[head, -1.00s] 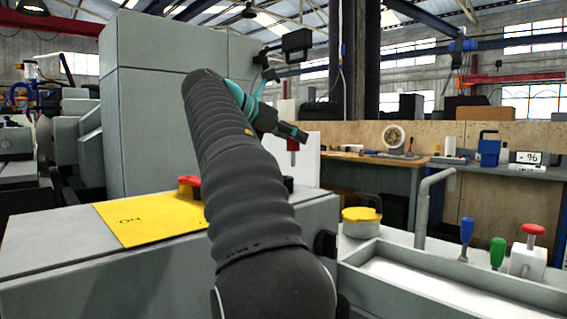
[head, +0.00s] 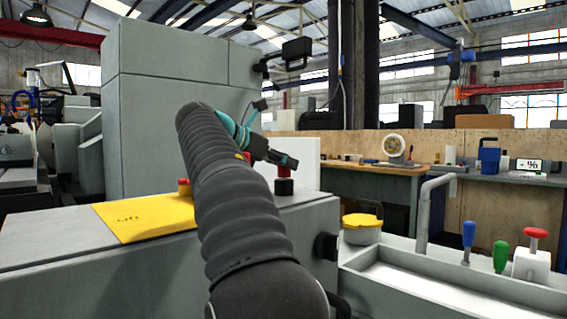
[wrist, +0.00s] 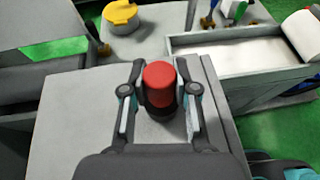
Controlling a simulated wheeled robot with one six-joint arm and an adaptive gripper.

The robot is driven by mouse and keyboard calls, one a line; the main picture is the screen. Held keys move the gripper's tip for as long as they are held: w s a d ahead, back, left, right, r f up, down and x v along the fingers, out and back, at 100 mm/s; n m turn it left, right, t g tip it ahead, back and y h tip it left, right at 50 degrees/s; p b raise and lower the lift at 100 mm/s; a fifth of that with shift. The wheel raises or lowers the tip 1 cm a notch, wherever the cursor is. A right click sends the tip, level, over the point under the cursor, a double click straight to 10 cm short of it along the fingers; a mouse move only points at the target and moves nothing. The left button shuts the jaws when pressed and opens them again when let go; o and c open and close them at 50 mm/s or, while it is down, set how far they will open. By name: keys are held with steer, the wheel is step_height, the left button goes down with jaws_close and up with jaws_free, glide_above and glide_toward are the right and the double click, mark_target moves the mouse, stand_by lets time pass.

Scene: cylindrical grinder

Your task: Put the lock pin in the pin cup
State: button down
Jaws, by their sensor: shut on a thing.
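The lock pin, with a red head (wrist: 159,82), stands between the two fingers of my gripper (wrist: 160,72) in the wrist view. My gripper is shut on it. In the head view my gripper (head: 284,161) is above the machine's grey top, with the red pin (head: 283,173) below it. The black pin cup (head: 284,187) is directly under the pin, and the pin's lower end meets or enters it. A dark rim of the cup (wrist: 160,113) shows around the pin's base in the wrist view. How deep the pin sits is hidden.
A yellow plate (head: 140,222) lies on the grey machine top to the left, by a red button (head: 184,187). To the right are a yellow-lidded pot (head: 362,226), a bent grey pipe (head: 428,210), a shallow tray (head: 420,289) and blue and green handles (head: 468,238).

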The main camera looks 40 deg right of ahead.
steer(key=c, duration=0.9)
jaws_free()
steer(key=shift+r, duration=0.1)
steer(key=shift+a+r, duration=0.2)
steer(key=shift+a, duration=0.1)
steer(key=p+v, duration=0.3)
steer(key=v, duration=0.8)
steer(key=shift+a, duration=0.2)
